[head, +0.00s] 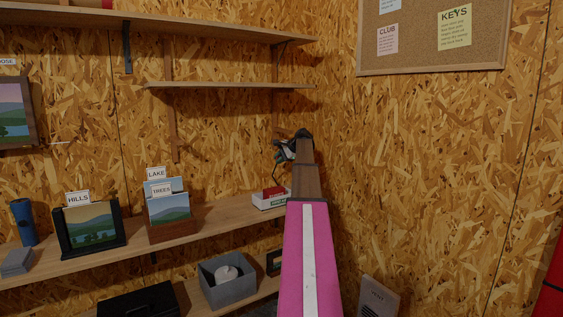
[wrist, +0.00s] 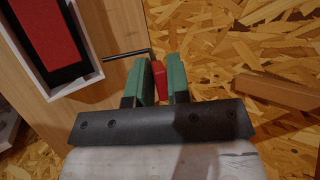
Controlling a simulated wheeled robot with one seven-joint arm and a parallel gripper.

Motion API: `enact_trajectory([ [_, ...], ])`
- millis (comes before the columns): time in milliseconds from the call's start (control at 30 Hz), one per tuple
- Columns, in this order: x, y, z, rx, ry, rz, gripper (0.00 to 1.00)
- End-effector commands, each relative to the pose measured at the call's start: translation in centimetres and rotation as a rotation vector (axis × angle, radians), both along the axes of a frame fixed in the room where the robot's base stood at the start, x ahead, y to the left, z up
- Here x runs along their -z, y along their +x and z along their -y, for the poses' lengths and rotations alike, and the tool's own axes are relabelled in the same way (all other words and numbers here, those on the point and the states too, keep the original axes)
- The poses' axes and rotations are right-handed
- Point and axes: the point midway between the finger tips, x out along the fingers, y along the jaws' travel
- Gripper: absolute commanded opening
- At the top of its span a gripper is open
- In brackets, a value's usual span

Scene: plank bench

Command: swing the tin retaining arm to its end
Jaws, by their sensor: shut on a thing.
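My gripper (head: 285,150) is at the far end of my arm, by the corner above the lower shelf. In the wrist view its green-padded fingers (wrist: 163,75) are closed on the red grip (wrist: 160,82) of the retaining arm. The arm's thin dark rod (wrist: 125,54) runs left from there towards a pale-rimmed box with a red and black inside (wrist: 62,40), which looks like the tin. In the head view a small red and white box (head: 270,198) sits on the shelf below my gripper. The rod's pivot is not clear.
The lower shelf (head: 205,222) also holds picture stands labelled HILLS (head: 90,225) and TREES (head: 168,210). A short upper shelf (head: 230,86) is left of and above my gripper. The chipboard wall (head: 430,170) is close on the right.

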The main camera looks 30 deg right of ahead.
Motion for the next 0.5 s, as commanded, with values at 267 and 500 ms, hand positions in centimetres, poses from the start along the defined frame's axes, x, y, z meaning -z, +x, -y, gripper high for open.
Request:
enact_trajectory([
  [267,-0.08,0.95,-0.06,0.001,-0.001,0.01,0.0],
  [500,-0.11,1.02,-0.08,0.0,0.0,0.011,0.0],
])
